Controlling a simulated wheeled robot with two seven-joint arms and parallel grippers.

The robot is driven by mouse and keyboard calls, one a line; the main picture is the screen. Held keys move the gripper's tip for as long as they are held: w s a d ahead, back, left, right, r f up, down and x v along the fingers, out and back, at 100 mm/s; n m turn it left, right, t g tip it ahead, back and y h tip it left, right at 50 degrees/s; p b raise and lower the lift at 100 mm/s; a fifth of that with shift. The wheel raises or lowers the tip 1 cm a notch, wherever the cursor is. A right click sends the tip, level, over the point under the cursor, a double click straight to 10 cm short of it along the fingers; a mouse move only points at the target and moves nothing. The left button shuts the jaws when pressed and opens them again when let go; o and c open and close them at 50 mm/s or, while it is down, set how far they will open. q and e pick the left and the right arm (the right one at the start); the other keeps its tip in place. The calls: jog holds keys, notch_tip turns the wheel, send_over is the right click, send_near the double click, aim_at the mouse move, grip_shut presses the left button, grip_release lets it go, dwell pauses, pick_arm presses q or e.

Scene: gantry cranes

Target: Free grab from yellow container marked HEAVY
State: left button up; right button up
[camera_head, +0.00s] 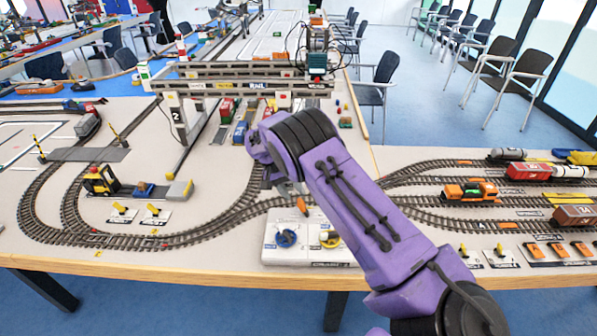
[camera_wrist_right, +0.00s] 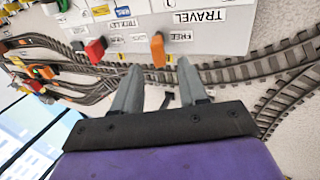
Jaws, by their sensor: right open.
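My right gripper (camera_wrist_right: 158,64) is open in the wrist view. Its two grey fingers are apart, with an orange lever (camera_wrist_right: 157,48) showing between and just beyond their tips; I cannot tell whether they touch it. The lever stands on a white control panel (camera_wrist_right: 215,38) with labels reading "TRAVEL" and "FREE". The gantry crane (camera_head: 250,70) stands behind. I cannot make out a yellow container marked HEAVY or the grab. My left gripper is not in view.
An orange locomotive (camera_head: 470,192) and wagons stand at right. A small yellow-black vehicle (camera_head: 101,181) is at left. The wooden table edge (camera_head: 180,275) is in front.

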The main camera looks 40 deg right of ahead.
jog(key=v, duration=0.5)
jog(key=shift+r+b, duration=0.25)
jog(key=shift+b, duration=0.1)
